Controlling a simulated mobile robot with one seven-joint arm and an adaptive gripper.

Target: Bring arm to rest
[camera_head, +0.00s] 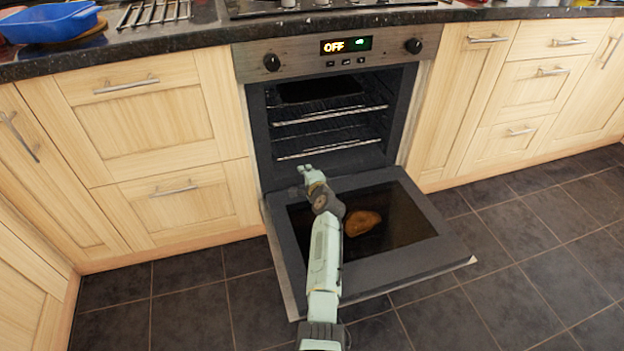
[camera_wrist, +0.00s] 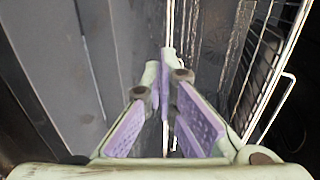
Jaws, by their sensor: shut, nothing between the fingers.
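My gripper (camera_head: 311,178) is at the mouth of the open oven, above the inner end of the lowered oven door. In the wrist view my gripper (camera_wrist: 163,85) shows two purple-padded fingers, closed together at the tips with nothing between them. My arm stretches forward over the oven door (camera_head: 400,262), which hangs open and roughly level. The oven (camera_head: 330,125) has wire racks inside. In the wrist view a wire rack (camera_wrist: 262,75) is to the right of my fingers, close to them. I cannot tell whether the fingers touch anything.
A brown, rounded item (camera_head: 362,222) lies on the door glass, right of my arm. Wooden cabinets (camera_head: 170,205) flank the oven. A dark countertop (camera_head: 150,45) runs above, with a blue dish (camera_head: 50,24) at left. Tiled floor (camera_head: 520,260) is clear on both sides of the door.

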